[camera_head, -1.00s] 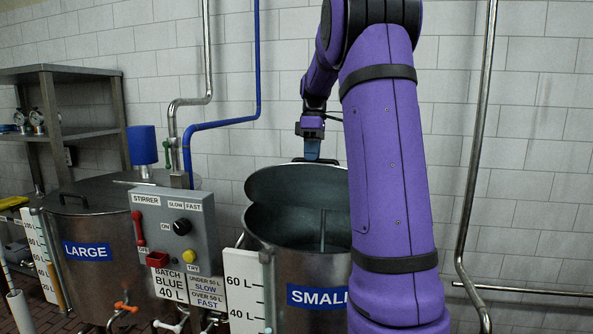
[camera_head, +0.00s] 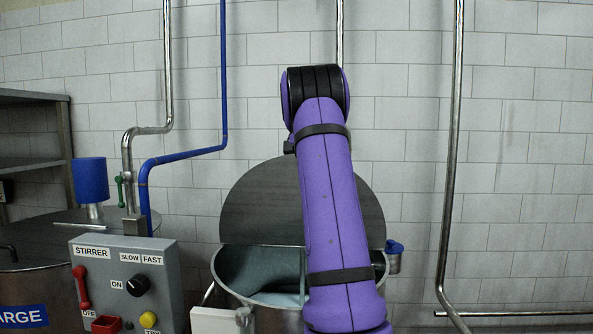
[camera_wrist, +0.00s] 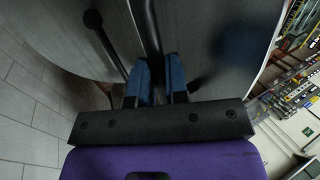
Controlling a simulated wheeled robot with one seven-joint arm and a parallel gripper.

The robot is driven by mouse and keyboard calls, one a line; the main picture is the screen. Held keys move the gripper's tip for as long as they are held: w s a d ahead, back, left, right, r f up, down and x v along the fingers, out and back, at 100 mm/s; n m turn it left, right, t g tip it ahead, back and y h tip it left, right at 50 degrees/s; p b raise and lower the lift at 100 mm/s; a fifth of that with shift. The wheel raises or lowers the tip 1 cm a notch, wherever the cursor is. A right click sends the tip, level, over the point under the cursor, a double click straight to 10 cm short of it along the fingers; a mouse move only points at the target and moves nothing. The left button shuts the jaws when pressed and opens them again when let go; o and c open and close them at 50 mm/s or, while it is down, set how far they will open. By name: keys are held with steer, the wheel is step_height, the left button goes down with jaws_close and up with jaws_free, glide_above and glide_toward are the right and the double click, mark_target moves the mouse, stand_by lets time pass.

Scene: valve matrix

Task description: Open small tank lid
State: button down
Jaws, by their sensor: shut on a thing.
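The small tank (camera_head: 265,308) stands at the bottom centre of the head view. Its round grey lid (camera_head: 258,205) is raised to nearly upright at the tank's back edge, and the tank mouth shows open. My purple arm covers part of the lid and mouth. My gripper is hidden in the head view. In the wrist view my gripper (camera_wrist: 158,82) has its blue fingers on either side of a dark bar-shaped handle (camera_wrist: 150,25), shut on it, close to the lid's grey face (camera_wrist: 215,40).
A grey stirrer box (camera_head: 150,270) with switches stands left of the tank, and the large tank (camera_head: 25,285) is beyond it. A small blue-topped fitting (camera_head: 393,248) sits at the tank's right rim. Pipes (camera_head: 452,150) run up the tiled wall; floor right is clear.

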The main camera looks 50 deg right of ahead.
steer(key=shift+w+d+f+g+y, duration=0.3)
steer(key=shift+d+f, duration=0.05)
steer(key=shift+d, duration=0.1)
steer(key=c, duration=1.1)
jaws_free()
steer(key=shift+r, duration=0.1)
steer(key=shift+a+r, duration=0.1)
